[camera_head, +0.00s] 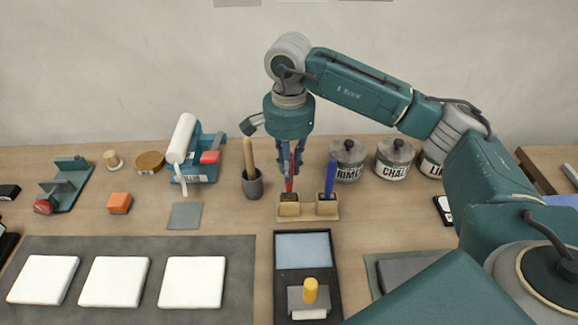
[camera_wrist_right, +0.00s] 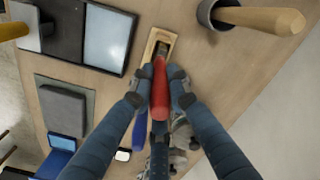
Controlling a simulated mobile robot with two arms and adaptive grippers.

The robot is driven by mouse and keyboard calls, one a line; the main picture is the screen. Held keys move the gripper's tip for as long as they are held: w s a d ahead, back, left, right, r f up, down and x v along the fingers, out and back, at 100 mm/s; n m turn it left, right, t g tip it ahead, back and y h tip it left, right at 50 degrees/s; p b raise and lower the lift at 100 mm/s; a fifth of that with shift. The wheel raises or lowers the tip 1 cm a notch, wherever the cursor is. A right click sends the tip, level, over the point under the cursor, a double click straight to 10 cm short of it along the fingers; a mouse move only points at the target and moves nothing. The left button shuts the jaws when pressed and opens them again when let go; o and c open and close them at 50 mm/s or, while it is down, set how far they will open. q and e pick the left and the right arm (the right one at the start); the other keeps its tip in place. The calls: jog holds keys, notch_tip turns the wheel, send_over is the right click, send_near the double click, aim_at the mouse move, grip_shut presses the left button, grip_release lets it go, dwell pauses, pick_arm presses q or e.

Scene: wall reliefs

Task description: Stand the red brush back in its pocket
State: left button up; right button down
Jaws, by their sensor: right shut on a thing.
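The red brush (camera_head: 289,185) is upright in my right gripper (camera_head: 291,160), over the left pocket of the wooden holder (camera_head: 308,214). In the right wrist view, the red brush (camera_wrist_right: 160,95) lies between the fingers of my right gripper (camera_wrist_right: 159,88), which are shut on it. Its lower end is at the pocket opening of the holder (camera_wrist_right: 152,38); I cannot tell how deep it sits. A blue brush (camera_head: 330,175) stands in the right pocket. It also shows in the right wrist view (camera_wrist_right: 140,130), partly behind the fingers. My left gripper is not in view.
A grey cup (camera_head: 252,187) with a wooden-handled tool stands just left of the holder. Labelled jars (camera_head: 347,165) stand behind it to the right. A black tray with a light pad (camera_head: 303,250) lies in front. White tiles (camera_head: 115,282) lie on a grey mat at left.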

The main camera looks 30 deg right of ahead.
jog(key=shift+f+b, duration=1.15)
jog(key=shift+f, duration=0.25)
jog(key=c, duration=1.1)
grip_release()
jog(key=shift+r, duration=0.1)
jog(key=shift+r+p, duration=2.25)
jog(key=shift+r, duration=1.7)
jog(key=shift+s+f, duration=0.1)
jog(key=shift+f, duration=0.05)
